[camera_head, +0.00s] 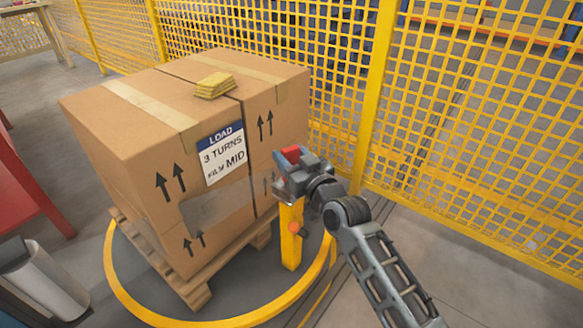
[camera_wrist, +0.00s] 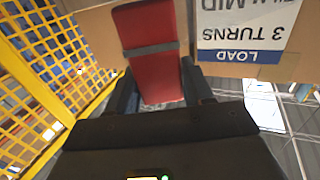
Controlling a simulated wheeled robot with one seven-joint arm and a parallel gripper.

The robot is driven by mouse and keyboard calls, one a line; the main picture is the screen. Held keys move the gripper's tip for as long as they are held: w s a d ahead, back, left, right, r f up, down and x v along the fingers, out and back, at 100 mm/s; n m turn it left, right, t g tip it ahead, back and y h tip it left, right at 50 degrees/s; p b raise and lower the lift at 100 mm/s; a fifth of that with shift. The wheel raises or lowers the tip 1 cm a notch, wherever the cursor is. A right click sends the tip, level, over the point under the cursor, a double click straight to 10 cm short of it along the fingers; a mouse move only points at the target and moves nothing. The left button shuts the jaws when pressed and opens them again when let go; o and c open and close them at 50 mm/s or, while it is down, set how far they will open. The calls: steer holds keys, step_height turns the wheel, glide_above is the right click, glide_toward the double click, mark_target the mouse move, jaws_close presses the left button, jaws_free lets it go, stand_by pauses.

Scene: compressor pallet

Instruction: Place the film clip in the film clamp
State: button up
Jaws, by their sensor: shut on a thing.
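My gripper (camera_head: 302,178) is shut on the red film clip (camera_head: 291,154), beside the right side of the boxes. In the wrist view the red clip (camera_wrist: 148,75) sits between the two dark fingers (camera_wrist: 160,88), with a grey band across it. A yellow post (camera_head: 290,240) stands just below my gripper, at the edge of the yellow floor ring, with an orange-red spot on it. My gripper hides the post's top, so I cannot tell whether the film clamp is there or whether the clip touches it.
Large cartons (camera_head: 140,140) stand on a wooden pallet (camera_head: 190,288), with a "LOAD 3 TURNS FILM MID" label (camera_head: 222,155) and a grey film patch (camera_head: 215,207). A yellow stack (camera_head: 214,86) lies on top. Yellow mesh fence (camera_head: 470,130) closes the back and right.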

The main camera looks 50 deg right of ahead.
steer(key=shift+f+b, duration=0.5)
steer(key=shift+f, duration=1.05)
steer(key=shift+f, duration=0.1)
steer(key=shift+f, duration=0.15)
steer(key=o, duration=1)
steer(key=shift+o, duration=0.2)
steer(key=shift+r, duration=0.25)
steer(key=shift+s, duration=0.3)
steer(key=p+v, duration=0.2)
steer(key=v, duration=0.9)
steer(key=shift+s, duration=0.2)
